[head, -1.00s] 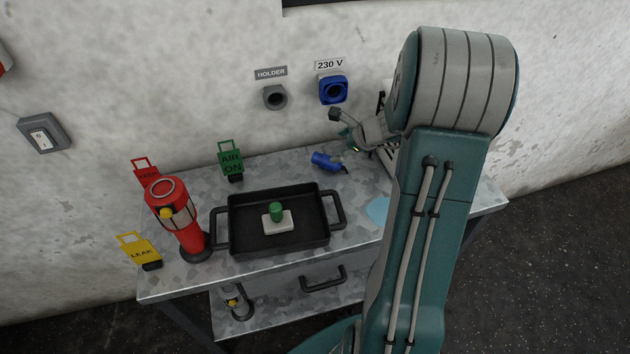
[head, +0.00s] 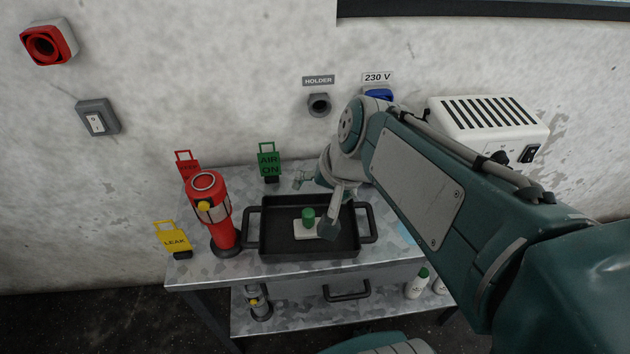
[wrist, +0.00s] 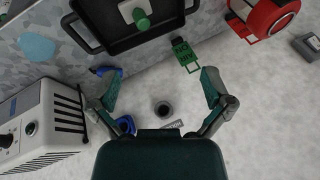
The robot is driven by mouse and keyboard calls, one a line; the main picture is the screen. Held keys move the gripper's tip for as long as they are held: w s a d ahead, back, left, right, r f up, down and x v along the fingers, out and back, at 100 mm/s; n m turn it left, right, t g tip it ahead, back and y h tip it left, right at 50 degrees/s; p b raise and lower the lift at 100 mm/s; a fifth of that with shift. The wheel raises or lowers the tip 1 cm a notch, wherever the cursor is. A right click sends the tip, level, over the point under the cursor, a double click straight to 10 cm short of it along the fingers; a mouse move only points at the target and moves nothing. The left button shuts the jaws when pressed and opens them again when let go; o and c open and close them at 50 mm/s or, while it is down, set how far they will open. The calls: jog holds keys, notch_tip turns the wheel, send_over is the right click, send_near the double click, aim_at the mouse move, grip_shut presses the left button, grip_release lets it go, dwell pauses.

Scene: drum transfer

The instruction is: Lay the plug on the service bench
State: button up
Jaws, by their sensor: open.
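The blue plug (wrist: 107,71) lies on the bench near its back edge. It shows in the wrist view just beyond the left finger, apart from my gripper; my arm hides it in the head view. My gripper (wrist: 160,86) is open with nothing between its fingers. In the head view my gripper (head: 316,203) is over the back of the black tray. The service bench (head: 215,268) is a grey metal table against the wall. The blue 230 V socket (head: 379,95) is partly covered by my arm, and it also shows in the wrist view (wrist: 126,124).
The black tray (head: 252,233) holds a white block with a green knob. A red cylinder (head: 225,237) stands left of it, among red, yellow and green tags (head: 269,162). The grey holder (head: 319,104) on the wall is empty. A white vented box (head: 490,125) is at right.

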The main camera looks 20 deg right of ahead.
jog(key=s+a+r+n+t+h, duration=0.1)
jog(key=s+n+h, duration=0.1)
jog(key=s+n, duration=0.4)
jog(key=shift+s+r, duration=0.3)
jog(key=shift+s, duration=0.15)
jog(key=shift+s, duration=0.1)
